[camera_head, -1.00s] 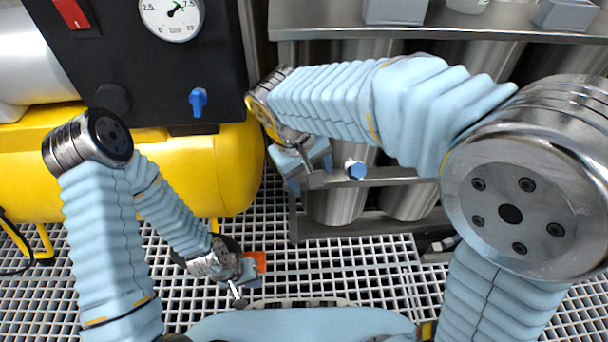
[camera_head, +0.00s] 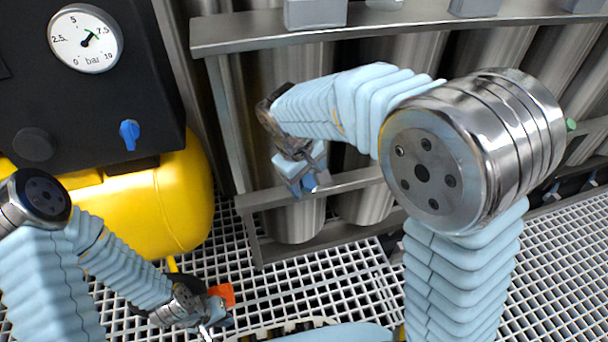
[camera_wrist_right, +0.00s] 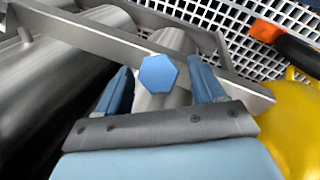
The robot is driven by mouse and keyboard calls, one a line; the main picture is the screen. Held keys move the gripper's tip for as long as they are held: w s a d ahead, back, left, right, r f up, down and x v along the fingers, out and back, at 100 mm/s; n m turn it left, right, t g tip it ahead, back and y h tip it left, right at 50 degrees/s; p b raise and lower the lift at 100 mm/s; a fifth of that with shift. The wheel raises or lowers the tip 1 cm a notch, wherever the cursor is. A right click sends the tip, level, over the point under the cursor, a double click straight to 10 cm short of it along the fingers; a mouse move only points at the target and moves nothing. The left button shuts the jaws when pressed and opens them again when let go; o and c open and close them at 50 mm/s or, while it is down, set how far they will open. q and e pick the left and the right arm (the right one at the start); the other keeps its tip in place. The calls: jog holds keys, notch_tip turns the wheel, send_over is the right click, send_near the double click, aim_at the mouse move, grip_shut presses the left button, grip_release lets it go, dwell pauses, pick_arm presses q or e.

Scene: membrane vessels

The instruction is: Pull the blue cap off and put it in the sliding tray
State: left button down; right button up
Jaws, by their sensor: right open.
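My right gripper (camera_head: 304,178) is open around the cap, one finger on each side (camera_wrist_right: 160,80), and I see a gap on both sides in the wrist view. My left gripper (camera_head: 214,322) is low at the left, above the floor grating, away from the cap; its fingers are too small to judge. I cannot make out the sliding tray.
The steel rack (camera_head: 240,34) holds several metal vessels, and its lower rail (camera_head: 350,181) runs close to my right gripper. A yellow tank (camera_head: 176,217) with a gauge panel stands left. An orange piece (camera_head: 222,294) shows beside my left gripper. Floor grating (camera_head: 545,245) is open at right.

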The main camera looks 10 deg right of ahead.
aim_at(315, 186)
grip_shut()
jog(key=shift+s+r+p, duration=0.45)
jog(key=shift+r+p, duration=0.35)
jog(key=shift+s+r+p, duration=0.45)
jog(key=shift+r+p, duration=0.4)
jog(key=shift+s+r+p, duration=0.45)
jog(key=shift+r+p, duration=0.35)
jog(key=s+r+p, duration=0.2)
jog(key=s+r, duration=0.1)
jog(key=s, duration=0.7)
jog(key=s+r+p, duration=0.3)
jog(key=s, duration=0.7)
jog(key=shift+d+p, duration=0.3)
jog(key=shift+d, duration=0.1)
